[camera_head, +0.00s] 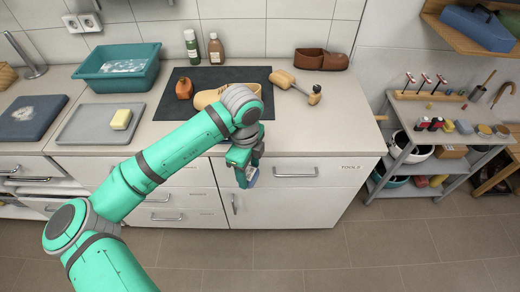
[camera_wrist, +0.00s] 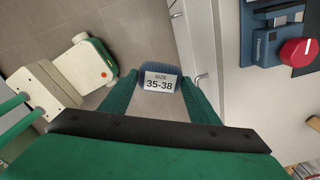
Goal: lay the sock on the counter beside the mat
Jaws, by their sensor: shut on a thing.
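The sock (camera_wrist: 172,70) is a small blue bundle with a white label reading "SIZE 35-38" in the wrist view. My gripper (camera_wrist: 160,88) is shut on it, one green finger on either side. In the head view my gripper (camera_head: 246,168) points down in front of the cabinet fronts, below the counter's front edge, and only a bit of the sock (camera_head: 252,178) shows. The dark mat (camera_head: 225,75) lies on the counter (camera_head: 330,125). My arm hides part of its front and right side.
On the mat are a tan shoe form (camera_head: 208,98) and an orange-brown object (camera_head: 184,88). A grey tray (camera_head: 85,125) is left. The counter's front right is clear.

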